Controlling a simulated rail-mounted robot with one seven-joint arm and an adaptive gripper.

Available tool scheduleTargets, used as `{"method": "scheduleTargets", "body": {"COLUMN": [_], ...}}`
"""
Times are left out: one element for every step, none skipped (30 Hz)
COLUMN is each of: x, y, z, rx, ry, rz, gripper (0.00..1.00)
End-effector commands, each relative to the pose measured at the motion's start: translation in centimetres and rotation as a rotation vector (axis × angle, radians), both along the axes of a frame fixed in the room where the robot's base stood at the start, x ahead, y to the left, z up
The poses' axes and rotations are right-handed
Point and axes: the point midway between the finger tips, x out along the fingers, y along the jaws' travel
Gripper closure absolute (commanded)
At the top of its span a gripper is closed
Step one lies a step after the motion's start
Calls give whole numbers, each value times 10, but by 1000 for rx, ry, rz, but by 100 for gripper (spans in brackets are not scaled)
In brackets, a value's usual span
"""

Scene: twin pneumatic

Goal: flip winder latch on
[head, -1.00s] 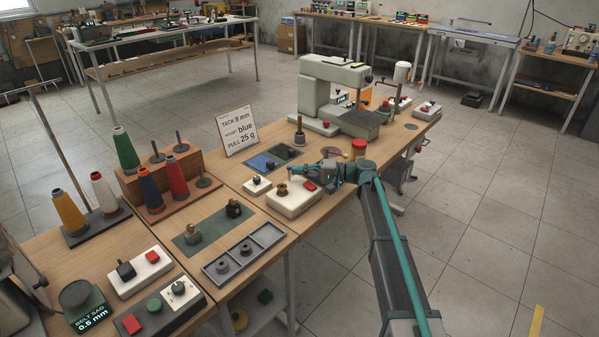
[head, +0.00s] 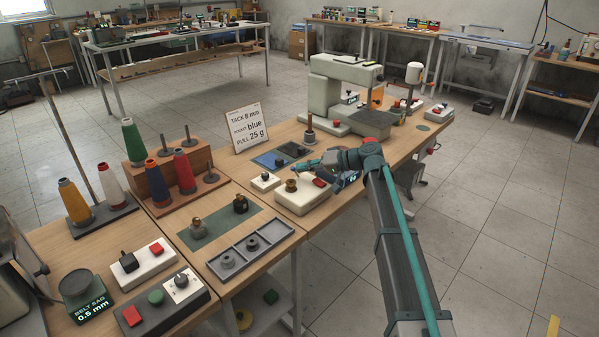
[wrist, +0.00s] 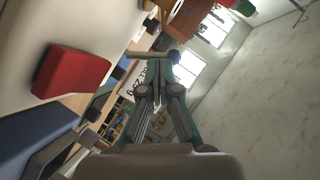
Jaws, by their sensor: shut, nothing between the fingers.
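The winder (head: 296,203) looks to be the cream box on the workbench, with a brass bobbin (head: 291,186) on its left part and a red block (head: 319,182) on its right part. The red block, perhaps the latch, appears large in the wrist view (wrist: 70,72), left of the fingers and apart from them. Whether it is on or off cannot be told. My gripper (head: 299,164) is shut and empty, just beyond the winder in the head view. Its closed fingers also show in the wrist view (wrist: 160,85).
A wooden-handled tool (head: 310,130), a sign (head: 250,127) and a cream press machine (head: 345,95) stand behind. A grey compartment tray (head: 251,247) lies in front.

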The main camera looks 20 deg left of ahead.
Motion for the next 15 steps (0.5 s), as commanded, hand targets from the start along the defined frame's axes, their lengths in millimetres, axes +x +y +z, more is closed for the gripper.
{"method": "scheduleTargets", "body": {"x": [2, 4, 4, 4, 3, 3, 4, 4, 4, 3, 3, 4, 4, 4, 4], "y": [-8, -9, -8, -7, -7, -7, -7, -7, -7, -7, -7, -7, -7, -7, -7], "z": [-1, -1, 0, 0, 0, 0, 0, 0, 1, 1, 2, 3, 4, 5, 6], "rx": [-10, -13, -12, -11, -11, -10, -10, -10, -10, -10, -10, -10, -10, -9, -9], "ry": [-23, -30, -26, -25, -25, -24, -24, -24, -23, -23, -23, -23, -23, -22, -22], "rz": [-10, -12, -10, -10, -10, -10, -10, -10, -10, -10, -10, -10, -10, -10, -10], "gripper": [100, 100, 100, 100, 100, 100, 100, 100, 100, 100, 100, 100, 100, 100, 100]}}
